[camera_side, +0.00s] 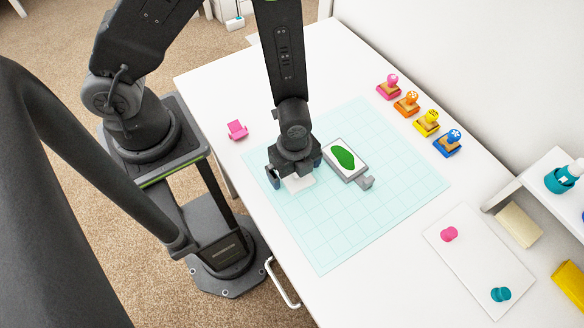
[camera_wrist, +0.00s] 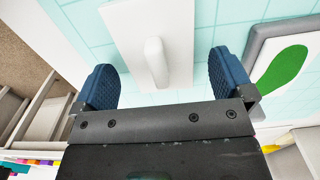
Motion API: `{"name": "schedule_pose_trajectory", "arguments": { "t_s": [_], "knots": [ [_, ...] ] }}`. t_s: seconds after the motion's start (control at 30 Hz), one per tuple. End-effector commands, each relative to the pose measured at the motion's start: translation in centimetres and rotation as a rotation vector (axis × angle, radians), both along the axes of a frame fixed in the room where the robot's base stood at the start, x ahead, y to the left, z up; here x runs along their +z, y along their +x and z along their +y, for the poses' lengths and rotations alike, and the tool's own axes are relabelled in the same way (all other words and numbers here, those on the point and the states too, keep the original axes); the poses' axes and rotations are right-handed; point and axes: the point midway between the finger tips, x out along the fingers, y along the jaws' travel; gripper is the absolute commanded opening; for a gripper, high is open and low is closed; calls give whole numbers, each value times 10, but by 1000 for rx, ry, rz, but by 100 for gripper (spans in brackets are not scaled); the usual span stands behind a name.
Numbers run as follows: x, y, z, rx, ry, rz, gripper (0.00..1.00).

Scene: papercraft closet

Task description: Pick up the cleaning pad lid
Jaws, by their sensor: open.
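A white rectangular lid with a raised, rounded bar handle (camera_wrist: 155,62), which I take to be the cleaning pad lid, lies on the grid mat. In the wrist view my gripper (camera_wrist: 164,80) is open, with one blue finger on each side of the handle. The fingers do not touch the handle. In the side view my gripper (camera_side: 296,172) points down over the lid (camera_side: 299,184), which is mostly hidden beneath it. How high the fingers are above the lid is hard to tell.
A grey tray with a green-marked pad (camera_side: 334,146) lies just right of my gripper. Several coloured stamps (camera_side: 427,123) stand along the back edge. A pink object (camera_side: 237,130) is at the left. A white board with pink and teal knobs (camera_side: 470,268) is at the right. The front of the mat (camera_side: 345,235) is clear.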

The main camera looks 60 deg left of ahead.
Motion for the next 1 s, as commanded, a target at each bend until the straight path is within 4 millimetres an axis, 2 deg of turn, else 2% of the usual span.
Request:
{"name": "schedule_pose_trajectory", "arguments": {
  "t_s": [0.17, 0.7, 1.0],
  "knots": [
    [0, 0, 0, 0, 0, -1, 99],
    [1, 0, 0, 1, 0, 0, 47],
    [2, 0, 0, 1, 0, -1, 46]
  ]
}}
